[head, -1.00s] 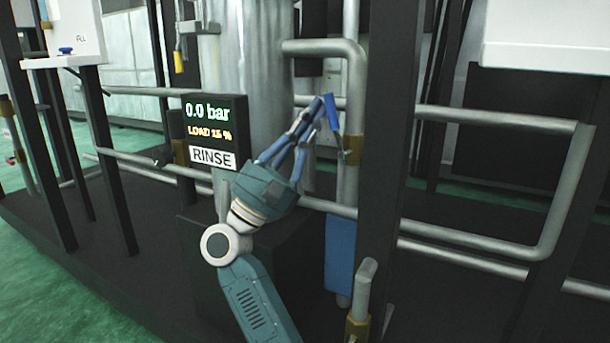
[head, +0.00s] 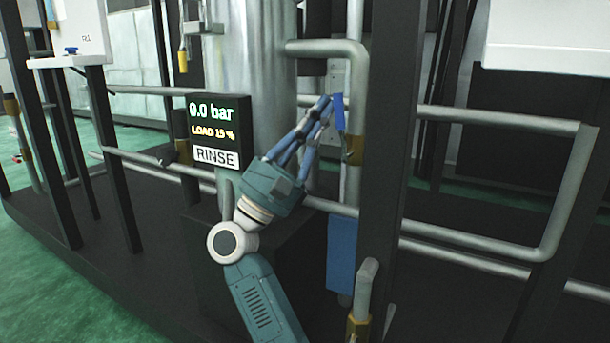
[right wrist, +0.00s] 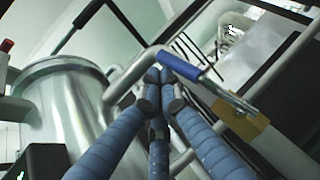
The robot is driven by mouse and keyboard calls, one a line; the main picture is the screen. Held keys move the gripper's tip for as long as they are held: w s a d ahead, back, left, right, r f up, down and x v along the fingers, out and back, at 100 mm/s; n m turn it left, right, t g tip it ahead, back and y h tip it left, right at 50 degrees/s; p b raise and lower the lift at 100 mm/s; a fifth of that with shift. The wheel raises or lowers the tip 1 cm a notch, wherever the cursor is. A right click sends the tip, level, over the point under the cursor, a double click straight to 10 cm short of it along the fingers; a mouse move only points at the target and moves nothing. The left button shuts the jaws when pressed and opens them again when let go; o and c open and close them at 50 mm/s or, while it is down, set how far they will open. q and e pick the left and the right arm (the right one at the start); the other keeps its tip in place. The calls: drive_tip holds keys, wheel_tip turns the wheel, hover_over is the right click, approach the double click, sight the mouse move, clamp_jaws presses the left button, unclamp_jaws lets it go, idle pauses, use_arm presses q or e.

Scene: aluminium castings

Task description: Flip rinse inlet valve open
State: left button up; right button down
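The valve has a blue lever handle (head: 340,112) and a brass body (head: 354,151) on the vertical pipe right of the tank. The handle points upward, close to the pipe's line. In the right wrist view the blue handle (right wrist: 186,66) crosses just beyond my fingertips, with the brass body (right wrist: 238,118) at its lower right. My right gripper (head: 323,104) has its blue fingers drawn together, tips at the handle's left side, seemingly touching it; they are not around it. The fingertips (right wrist: 160,76) meet in the wrist view. My left gripper is out of view.
A display (head: 216,130) reading 0.0 bar, a small load percentage and RINSE stands left of my gripper. The metal tank (head: 250,75) is behind it. A dark post (head: 390,170) rises close right of the valve. A blue panel (head: 341,255) hangs below.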

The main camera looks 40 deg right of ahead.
drive_tip(key=shift+f, duration=0.1)
idle(0.3)
drive_tip(key=v, duration=1.2)
